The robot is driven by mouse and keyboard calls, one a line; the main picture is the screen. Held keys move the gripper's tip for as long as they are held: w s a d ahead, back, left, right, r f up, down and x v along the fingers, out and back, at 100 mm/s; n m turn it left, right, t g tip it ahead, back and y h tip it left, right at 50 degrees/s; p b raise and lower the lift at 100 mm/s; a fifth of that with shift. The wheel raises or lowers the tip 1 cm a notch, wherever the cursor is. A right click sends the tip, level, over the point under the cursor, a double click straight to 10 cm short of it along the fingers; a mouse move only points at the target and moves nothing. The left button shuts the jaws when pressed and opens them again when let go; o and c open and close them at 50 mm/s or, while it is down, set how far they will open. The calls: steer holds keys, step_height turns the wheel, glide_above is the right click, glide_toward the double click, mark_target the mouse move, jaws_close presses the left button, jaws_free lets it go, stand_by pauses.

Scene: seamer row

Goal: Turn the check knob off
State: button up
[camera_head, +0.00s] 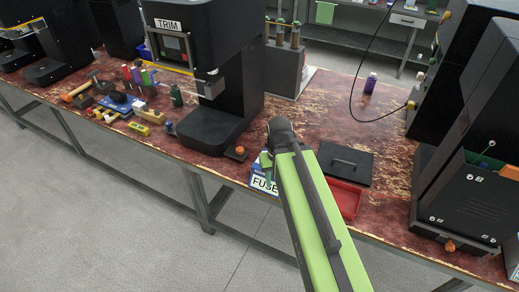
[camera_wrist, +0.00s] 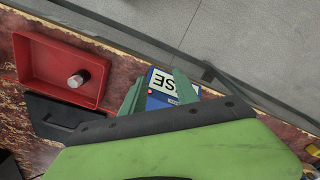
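No label reading "check" is legible, so I cannot tell which knob is the check knob. One orange knob (camera_head: 239,150) sits on a small dark base at the bench's front edge, by the foot of the machine marked TRIM. Another orange knob (camera_head: 449,246) is low on the front of the dark machine at the right. My gripper (camera_wrist: 160,90) has its two green fingers apart, above a blue box marked FUSE (camera_wrist: 165,84), with nothing visibly held. In the head view my gripper is mostly hidden by my arm, right of the first knob.
A red tray (camera_wrist: 37,66) holding a small cylinder (camera_wrist: 78,78) lies beside a black lid with a handle (camera_head: 345,162). The TRIM machine (camera_head: 205,132) rises behind the first knob. Tools and several small parts crowd the bench's left. A purple bottle (camera_head: 370,84) stands farther back.

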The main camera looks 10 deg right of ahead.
steer(key=shift+o, duration=0.6)
steer(key=shift+d+r, duration=0.1)
steer(key=shift+o, duration=1.3)
steer(key=w+r+m+p, duration=0.3)
steer(key=w+r+p, duration=0.3)
steer(key=r+p, duration=0.2)
steer(key=shift+w+a+r+m+p, duration=0.3)
steer(key=shift+a+r+p, duration=0.1)
steer(key=shift+a+p, duration=0.1)
steer(key=w+r+m+p, duration=0.6)
steer(key=w+r+p, duration=0.2)
steer(key=f+b, duration=1.7)
steer(key=shift+w+d+f+b, duration=0.1)
steer(key=shift+d+f+b, duration=0.2)
steer(key=shift+f+b, duration=0.05)
steer(key=shift+r, duration=0.1)
